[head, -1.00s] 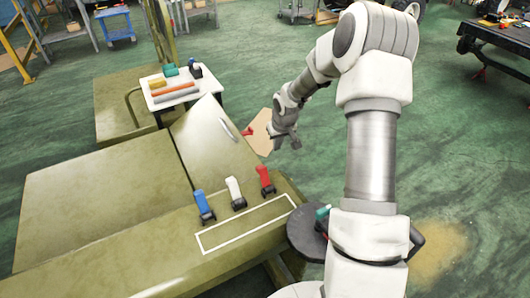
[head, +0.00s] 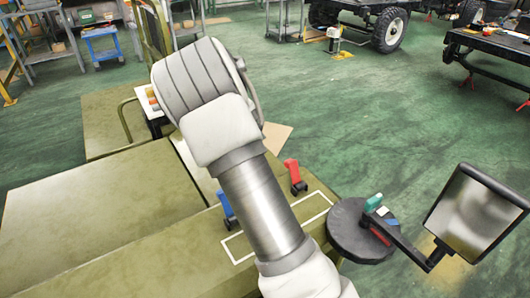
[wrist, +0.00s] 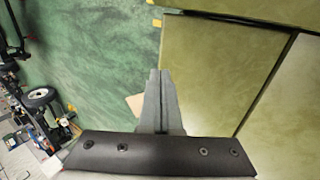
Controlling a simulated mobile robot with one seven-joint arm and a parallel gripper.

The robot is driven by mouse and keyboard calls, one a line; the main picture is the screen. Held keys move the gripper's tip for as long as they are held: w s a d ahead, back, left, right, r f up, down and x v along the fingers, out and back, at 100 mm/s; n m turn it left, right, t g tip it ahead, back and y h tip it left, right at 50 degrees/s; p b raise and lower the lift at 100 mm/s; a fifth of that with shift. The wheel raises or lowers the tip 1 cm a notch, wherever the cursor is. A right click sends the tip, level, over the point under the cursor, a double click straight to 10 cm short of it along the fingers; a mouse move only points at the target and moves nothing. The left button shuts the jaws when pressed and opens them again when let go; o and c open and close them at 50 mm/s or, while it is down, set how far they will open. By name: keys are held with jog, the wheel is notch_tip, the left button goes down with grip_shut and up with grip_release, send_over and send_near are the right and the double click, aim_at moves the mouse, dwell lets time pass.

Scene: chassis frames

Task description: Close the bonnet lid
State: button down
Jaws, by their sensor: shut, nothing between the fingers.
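Olive panels fill the right of the wrist view, split by a dark seam; I cannot tell for sure which one is the lid. My gripper (wrist: 158,75) is shut and empty in the wrist view, its tips near the left edge of a large olive panel (wrist: 215,65). I cannot tell whether they touch it. In the head view my arm hides the gripper.
A blue handle (head: 227,208) and a red handle (head: 293,176) stand on the olive ledge beside my arm. A dark disc (head: 350,235) and a mirror (head: 478,213) are at the right.

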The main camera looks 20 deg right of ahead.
jog(key=b+x, duration=0.3)
jog(key=x, duration=1)
jog(key=shift+d+f, duration=0.25)
jog(key=d+f+y, duration=0.3)
jog(key=d+f, duration=0.1)
jog(key=f, duration=0.3)
jog(key=shift+w+g, duration=0.3)
jog(key=shift+w, duration=0.05)
jog(key=shift+f, duration=0.1)
